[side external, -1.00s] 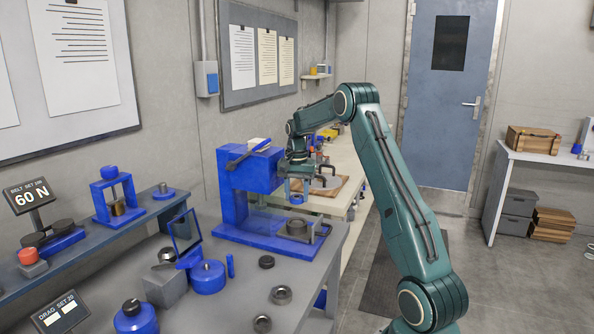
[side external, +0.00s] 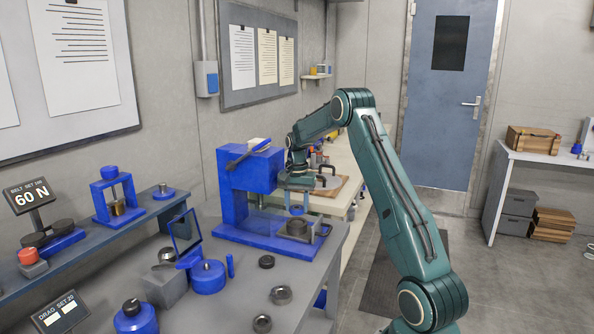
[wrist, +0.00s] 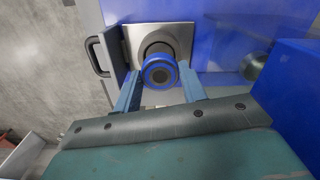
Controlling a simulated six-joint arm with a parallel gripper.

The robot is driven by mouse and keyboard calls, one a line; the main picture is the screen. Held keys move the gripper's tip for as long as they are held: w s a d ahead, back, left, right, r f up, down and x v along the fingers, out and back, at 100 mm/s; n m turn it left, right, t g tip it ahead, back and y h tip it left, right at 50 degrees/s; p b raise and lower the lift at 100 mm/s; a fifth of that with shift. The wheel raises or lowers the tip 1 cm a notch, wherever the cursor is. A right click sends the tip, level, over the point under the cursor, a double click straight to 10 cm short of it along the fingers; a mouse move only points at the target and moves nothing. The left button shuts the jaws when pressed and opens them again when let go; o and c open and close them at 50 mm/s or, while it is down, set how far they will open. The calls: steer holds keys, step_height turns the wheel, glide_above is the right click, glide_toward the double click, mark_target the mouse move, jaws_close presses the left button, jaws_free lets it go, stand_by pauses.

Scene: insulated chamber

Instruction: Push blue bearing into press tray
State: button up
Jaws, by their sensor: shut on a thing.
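The blue bearing (side external: 297,210) is a small blue ring with a dark centre. My gripper (side external: 297,200) is shut on it and holds it just above the press tray. In the wrist view the bearing (wrist: 159,72) sits between the two blue fingers (wrist: 160,85). The press tray (side external: 318,238) is a grey metal tray on the blue base of the press, with a dark round seat in it. In the wrist view the tray (wrist: 185,32) shows behind the bearing, which partly covers the round seat. Whether the bearing touches the seat is hard to tell.
The blue press (side external: 235,200) with its lever stands close left of my gripper. A dark handle (wrist: 95,57) is at the tray's left in the wrist view. Loose rings (side external: 281,295) and a blue round container (side external: 208,277) lie on the bench in front.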

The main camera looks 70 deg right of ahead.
mark_target(297, 207)
steer(key=shift+f, duration=1)
steer(key=shift+f, duration=1.1)
stand_by(2.4)
steer(key=shift+r, duration=0.25)
stand_by(0.4)
steer(key=shift+f, duration=0.1)
stand_by(0.7)
steer(key=o, duration=1.1)
step_height(297, 207, up, 14)
steer(key=shift+f, duration=0.1)
